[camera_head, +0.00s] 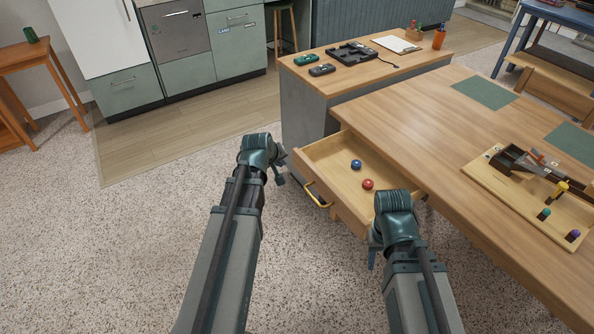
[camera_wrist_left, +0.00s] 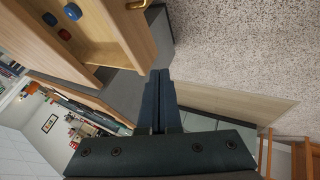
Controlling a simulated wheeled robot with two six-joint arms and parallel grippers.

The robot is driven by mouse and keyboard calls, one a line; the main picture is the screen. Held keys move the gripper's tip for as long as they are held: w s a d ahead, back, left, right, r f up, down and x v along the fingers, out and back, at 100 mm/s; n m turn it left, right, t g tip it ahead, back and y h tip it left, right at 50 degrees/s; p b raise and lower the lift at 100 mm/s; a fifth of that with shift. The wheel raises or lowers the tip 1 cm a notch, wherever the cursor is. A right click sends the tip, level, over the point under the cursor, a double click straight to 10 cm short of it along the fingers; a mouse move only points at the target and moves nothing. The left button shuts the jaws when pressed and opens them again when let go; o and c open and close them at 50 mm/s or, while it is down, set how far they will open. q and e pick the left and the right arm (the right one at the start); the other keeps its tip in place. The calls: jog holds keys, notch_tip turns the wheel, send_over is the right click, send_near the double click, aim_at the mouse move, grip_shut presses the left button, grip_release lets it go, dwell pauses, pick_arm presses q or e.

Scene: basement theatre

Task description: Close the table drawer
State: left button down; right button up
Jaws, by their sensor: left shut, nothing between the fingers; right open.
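The table drawer (camera_head: 328,162) is pulled out from the wooden table (camera_head: 430,140), with a blue ball and a red ball inside. Its front panel carries a brass handle (camera_head: 318,196). My left gripper (camera_head: 281,168) is shut and empty, beside the drawer's front left corner. In the left wrist view its fingers (camera_wrist_left: 158,102) are together, and the drawer (camera_wrist_left: 118,28) with part of its handle (camera_wrist_left: 137,4) lies above them, apart. My right gripper (camera_head: 372,258) is open, low near the drawer's front right corner; its fingers are mostly hidden by the wrist.
A grey-sided cabinet (camera_head: 305,105) with a wooden top stands behind the drawer. On the table are a wooden tool board (camera_head: 500,187) and green mats (camera_head: 484,93). The speckled floor (camera_head: 150,230) to the left is clear.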

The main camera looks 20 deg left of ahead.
pick_arm(q)
jog(key=b, duration=0.8)
send_near(300, 165)
notch_tip(300, 165, down, 4)
jog(key=a, duration=0.2)
jog(key=shift+w+d+r, duration=0.2)
jog(key=shift+w+d, duration=0.85)
jog(key=shift+w, duration=0.25)
jog(key=w+d, duration=0.4)
jog(key=w, duration=0.2)
jog(key=w+d, duration=0.5)
jog(key=w, duration=0.1)
jog(key=w+d, duration=0.5)
jog(key=shift+w, duration=0.4)
jog(key=shift+a, duration=0.1)
